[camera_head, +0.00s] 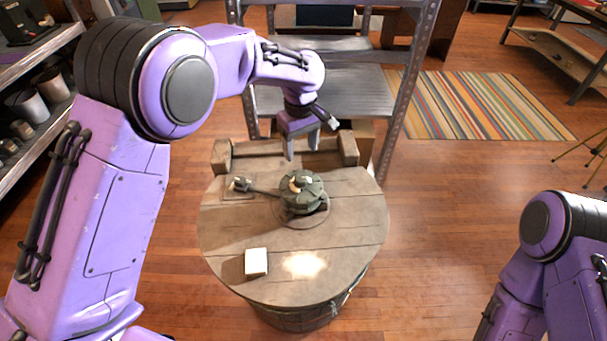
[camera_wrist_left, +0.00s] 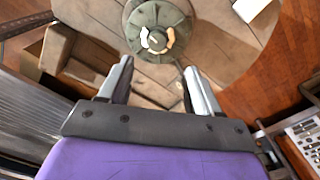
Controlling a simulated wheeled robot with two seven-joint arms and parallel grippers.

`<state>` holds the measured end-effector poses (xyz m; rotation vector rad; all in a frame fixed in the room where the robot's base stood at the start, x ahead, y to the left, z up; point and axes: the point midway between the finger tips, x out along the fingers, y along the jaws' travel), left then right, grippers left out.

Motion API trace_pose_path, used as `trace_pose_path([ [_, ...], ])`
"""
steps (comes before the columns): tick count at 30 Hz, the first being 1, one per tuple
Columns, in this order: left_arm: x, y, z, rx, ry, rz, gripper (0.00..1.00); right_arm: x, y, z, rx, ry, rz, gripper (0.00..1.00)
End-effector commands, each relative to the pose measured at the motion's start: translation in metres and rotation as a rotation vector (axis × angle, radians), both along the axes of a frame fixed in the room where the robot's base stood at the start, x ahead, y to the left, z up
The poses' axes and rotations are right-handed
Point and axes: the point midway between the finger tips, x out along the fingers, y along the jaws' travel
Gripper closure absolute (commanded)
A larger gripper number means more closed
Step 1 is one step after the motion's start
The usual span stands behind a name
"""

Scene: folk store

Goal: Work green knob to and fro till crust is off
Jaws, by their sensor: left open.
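The green knob (camera_head: 302,192) sits on the round wooden table (camera_head: 225,225), with pale crust patches on its top. A rod runs left from it to a small fitting on the table. In the left wrist view the knob (camera_wrist_left: 158,28) lies ahead of the fingertips, with pale crust pieces around its centre. My left gripper (camera_head: 303,150) is above the table's far side, behind the knob and apart from it. In the wrist view its two fingers (camera_wrist_left: 157,72) are spread with nothing between them. My right gripper is out of view; only part of my right arm shows.
A white block (camera_head: 256,262) lies near the table's front edge. Wooden blocks (camera_head: 222,156) and (camera_head: 348,148) stand at the table's back edge. A metal shelf (camera_head: 350,93) stands behind it. The table's right side is clear.

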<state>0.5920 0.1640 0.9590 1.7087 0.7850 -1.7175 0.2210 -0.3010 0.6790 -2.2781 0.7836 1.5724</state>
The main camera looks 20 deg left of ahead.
Motion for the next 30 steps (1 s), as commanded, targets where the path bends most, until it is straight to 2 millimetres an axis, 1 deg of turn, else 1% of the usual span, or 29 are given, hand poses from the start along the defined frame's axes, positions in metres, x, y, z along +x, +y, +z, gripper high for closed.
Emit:
trace_pose_path([
  [1, 0.000, 0.001, -0.011, 0.000, -0.001, 0.002, 0.37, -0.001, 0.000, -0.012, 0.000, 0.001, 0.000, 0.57],
  [4, -0.001, 0.003, -0.018, -0.001, -0.001, 0.006, 0.37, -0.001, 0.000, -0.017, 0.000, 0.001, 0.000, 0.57],
  [8, -0.002, 0.007, -0.029, -0.001, 0.002, 0.011, 0.37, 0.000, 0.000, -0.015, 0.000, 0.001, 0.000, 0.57],
  [11, -0.003, 0.009, -0.050, 0.001, 0.004, 0.015, 0.37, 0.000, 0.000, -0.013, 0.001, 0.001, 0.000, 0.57],
  [15, -0.004, 0.010, -0.082, 0.000, 0.003, 0.016, 0.37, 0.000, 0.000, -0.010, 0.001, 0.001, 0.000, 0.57],
  [18, -0.004, 0.009, -0.100, -0.001, 0.002, 0.015, 0.37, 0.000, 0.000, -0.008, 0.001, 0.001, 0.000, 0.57],
  [21, -0.003, 0.008, -0.113, 0.000, 0.001, 0.013, 0.37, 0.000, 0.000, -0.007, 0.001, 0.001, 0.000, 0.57],
  [25, -0.003, 0.008, -0.120, 0.000, -0.001, 0.012, 0.37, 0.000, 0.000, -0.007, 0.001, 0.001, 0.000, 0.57],
  [30, -0.003, 0.007, -0.121, 0.000, -0.002, 0.011, 0.37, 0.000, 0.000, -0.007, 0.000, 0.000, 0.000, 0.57],
])
